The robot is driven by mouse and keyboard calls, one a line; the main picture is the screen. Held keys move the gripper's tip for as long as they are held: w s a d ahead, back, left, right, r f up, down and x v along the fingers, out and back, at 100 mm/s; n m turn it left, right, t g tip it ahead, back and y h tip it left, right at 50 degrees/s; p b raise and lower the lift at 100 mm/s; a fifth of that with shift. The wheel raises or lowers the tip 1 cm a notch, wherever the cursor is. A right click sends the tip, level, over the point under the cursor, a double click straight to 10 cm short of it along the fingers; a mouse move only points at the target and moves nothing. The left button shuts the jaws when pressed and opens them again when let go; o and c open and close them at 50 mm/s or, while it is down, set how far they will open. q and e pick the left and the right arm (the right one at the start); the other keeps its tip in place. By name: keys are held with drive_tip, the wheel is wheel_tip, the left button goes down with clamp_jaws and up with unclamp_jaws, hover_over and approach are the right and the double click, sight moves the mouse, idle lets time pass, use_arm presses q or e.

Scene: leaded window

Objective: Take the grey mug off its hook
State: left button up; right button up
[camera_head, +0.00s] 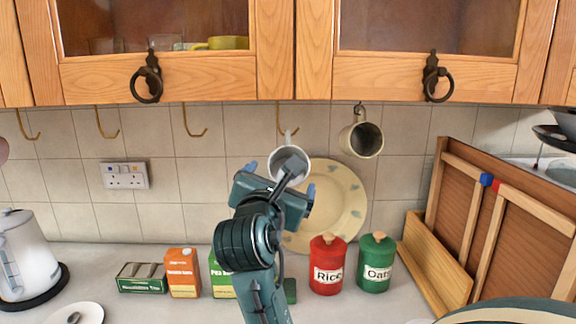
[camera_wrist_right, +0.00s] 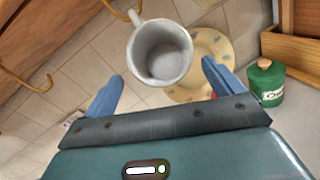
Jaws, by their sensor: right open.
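The grey mug (camera_head: 292,160) hangs by its handle from a brass hook (camera_head: 286,120) under the wall cupboards. It also shows in the right wrist view (camera_wrist_right: 160,52), mouth toward the camera, its handle up at the hook. My right gripper (camera_head: 280,178) is in front of the mug, partly hiding it in the head view. In the right wrist view my right gripper (camera_wrist_right: 162,82) is open, its blue fingers spread to either side below the mug. No grip on the mug shows. My left gripper is not in view.
A cream mug (camera_head: 362,139) hangs to the right. A patterned plate (camera_head: 335,205) leans on the tiles behind. Red Rice (camera_head: 327,264) and green Oats (camera_head: 376,262) canisters, cartons (camera_head: 182,272) and a kettle (camera_head: 22,255) stand on the counter. Empty hooks (camera_head: 193,122) hang left.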

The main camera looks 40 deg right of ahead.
drive_tip(key=p+x, duration=0.1)
drive_tip(key=x, duration=0.4)
drive_tip(key=shift+d, duration=0.35)
drive_tip(key=shift+c, duration=0.2)
drive_tip(key=shift+r, duration=0.1)
drive_tip(key=c, duration=1.2)
